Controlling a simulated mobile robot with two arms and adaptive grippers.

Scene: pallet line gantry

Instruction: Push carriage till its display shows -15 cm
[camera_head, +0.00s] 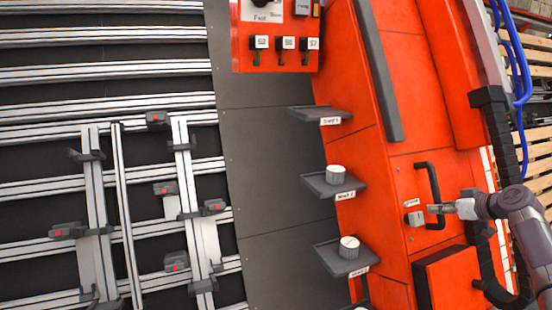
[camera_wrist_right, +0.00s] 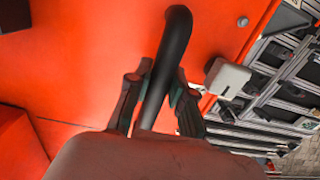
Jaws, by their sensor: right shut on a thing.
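The orange carriage (camera_head: 385,165) fills the right of the head view. A black bar handle (camera_head: 428,180) is fixed on its face. My right gripper (camera_head: 438,209) is at the lower part of this handle. In the right wrist view my gripper (camera_wrist_right: 157,100) has its fingers on both sides of the black handle (camera_wrist_right: 174,55) and is shut on it. A small light grey box (camera_head: 415,218), perhaps the display, sits beside the handle; it also shows in the wrist view (camera_wrist_right: 228,78). No reading can be made out. My left gripper is not in view.
Dark shelves with small labels stick out from the carriage's left side; the middle shelf (camera_head: 318,186) and lower shelf (camera_head: 330,262) each hold a white-topped cylinder. A control panel (camera_head: 275,40) is at the top. Metal rails with clamps (camera_head: 95,190) lie left. Wooden pallets (camera_head: 538,150) stand right.

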